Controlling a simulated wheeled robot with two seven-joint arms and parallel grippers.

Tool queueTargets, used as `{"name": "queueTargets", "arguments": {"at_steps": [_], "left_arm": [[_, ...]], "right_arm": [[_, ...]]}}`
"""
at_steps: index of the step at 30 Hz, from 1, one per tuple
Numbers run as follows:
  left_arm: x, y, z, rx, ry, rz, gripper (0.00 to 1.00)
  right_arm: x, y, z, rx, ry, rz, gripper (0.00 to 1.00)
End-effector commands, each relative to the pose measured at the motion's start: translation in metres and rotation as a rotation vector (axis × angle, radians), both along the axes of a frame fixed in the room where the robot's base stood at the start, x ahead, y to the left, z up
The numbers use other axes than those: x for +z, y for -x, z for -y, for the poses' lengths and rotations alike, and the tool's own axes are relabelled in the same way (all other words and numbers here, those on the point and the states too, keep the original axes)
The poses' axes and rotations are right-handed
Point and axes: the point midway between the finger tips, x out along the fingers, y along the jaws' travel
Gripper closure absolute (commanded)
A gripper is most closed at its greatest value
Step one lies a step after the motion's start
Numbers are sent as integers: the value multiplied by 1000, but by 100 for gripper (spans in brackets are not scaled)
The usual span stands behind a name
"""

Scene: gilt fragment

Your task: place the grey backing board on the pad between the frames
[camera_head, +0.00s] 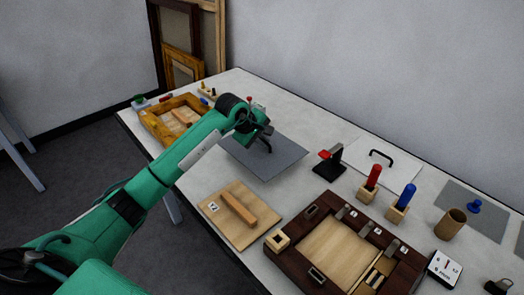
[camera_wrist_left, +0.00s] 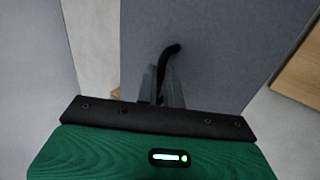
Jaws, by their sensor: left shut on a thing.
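The grey backing board (camera_head: 283,158) is a flat grey sheet with a black handle, in the middle of the table in the head view. My left gripper (camera_head: 265,136) is over it and shut on its handle. In the left wrist view the board (camera_wrist_left: 215,45) fills the middle, and the bent black handle (camera_wrist_left: 170,50) rises between the fingers. I cannot tell whether the board touches the table. I see no separate pad under it. A golden frame (camera_head: 147,121) lies left of the board and a dark brown frame (camera_head: 279,246) lies at the front right.
A wooden panel with a bar (camera_head: 257,231) lies just in front of the board. Frames (camera_head: 183,65) lean at the back.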

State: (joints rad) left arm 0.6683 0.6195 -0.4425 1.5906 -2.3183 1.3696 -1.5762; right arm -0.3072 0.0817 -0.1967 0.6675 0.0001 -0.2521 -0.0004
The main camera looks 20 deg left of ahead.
Motion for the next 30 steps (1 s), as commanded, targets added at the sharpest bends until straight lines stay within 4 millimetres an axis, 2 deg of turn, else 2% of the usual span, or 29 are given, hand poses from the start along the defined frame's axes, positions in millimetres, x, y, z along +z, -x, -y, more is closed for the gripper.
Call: {"name": "queueTargets", "arguments": {"at_steps": [8, 15, 27, 28, 30], "left_arm": [[-22, 0, 0, -1, 1, 0, 100], [-55, 0, 1, 1, 2, -1, 100], [-61, -1, 0, 0, -1, 1, 100], [-60, 0, 0, 1, 0, 1, 88], [-60, 0, 0, 1, 0, 1, 74]], "right_arm": [[3, 3, -1, 0, -3, 3, 64], [7, 14, 1, 1, 1, -12, 64], [2, 13, 0, 3, -1, -10, 64], [4, 11, 0, 3, -1, -8, 64], [5, 8, 0, 3, -2, -5, 64]]}}
